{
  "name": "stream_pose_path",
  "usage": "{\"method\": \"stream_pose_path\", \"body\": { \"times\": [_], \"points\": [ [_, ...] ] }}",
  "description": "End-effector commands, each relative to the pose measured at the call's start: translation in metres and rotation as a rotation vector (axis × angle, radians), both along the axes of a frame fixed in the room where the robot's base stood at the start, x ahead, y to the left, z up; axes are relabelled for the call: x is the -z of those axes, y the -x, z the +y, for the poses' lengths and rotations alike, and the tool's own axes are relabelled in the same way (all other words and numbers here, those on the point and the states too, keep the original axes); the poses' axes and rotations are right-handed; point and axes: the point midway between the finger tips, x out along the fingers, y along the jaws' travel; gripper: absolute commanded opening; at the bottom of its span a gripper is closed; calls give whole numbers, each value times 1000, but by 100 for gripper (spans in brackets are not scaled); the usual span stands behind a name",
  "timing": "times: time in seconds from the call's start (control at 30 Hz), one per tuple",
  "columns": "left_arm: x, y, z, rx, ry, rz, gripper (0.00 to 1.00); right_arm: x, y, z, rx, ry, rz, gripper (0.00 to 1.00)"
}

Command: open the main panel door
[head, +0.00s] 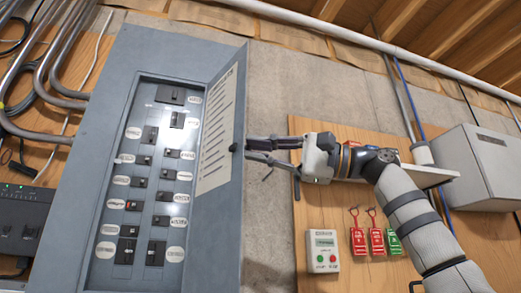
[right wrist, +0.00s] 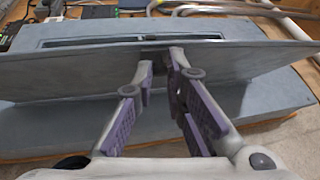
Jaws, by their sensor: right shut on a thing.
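The grey main panel (head: 115,215) stands on the wall at the left of the head view. Its door (head: 228,185) stands well open on the right side, and its inner face with a paper label shows. Two columns of breakers (head: 155,180) are exposed. A small dark latch (head: 235,147) sits near the door's free edge. My right gripper (head: 247,150) reaches in from the right and is shut on the latch. In the right wrist view the fingertips (right wrist: 163,60) meet the door (right wrist: 70,67) near its edge; the exact contact is partly hidden. My left gripper is out of view.
A grey box (head: 478,165) is on the wall at the right. A white device (head: 322,250) and red and green tags (head: 375,235) hang on a wooden board below my right arm. Conduits (head: 55,80) and a dark unit (head: 22,222) are at the left.

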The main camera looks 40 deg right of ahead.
Motion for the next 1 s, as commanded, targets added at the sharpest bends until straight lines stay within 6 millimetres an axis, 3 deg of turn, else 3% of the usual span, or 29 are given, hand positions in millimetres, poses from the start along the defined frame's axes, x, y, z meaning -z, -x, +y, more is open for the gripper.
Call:
{"method": "stream_pose_path", "body": {
  "times": [0.03, 0.1, 0.47, 0.8, 1.0],
  "points": [
    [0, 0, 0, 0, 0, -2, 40, -4, 2, -1, 1, -7, -10, 17],
    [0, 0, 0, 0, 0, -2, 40, -4, 2, -1, 1, -6, -9, 32],
    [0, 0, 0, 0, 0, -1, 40, 0, 6, -5, 1, -3, -4, 33],
    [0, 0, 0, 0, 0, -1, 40, 17, 67, -62, 2, -6, -8, 33],
    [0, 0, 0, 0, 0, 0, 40, 22, 86, -79, 0, -4, -7, 33]
  ]
}}
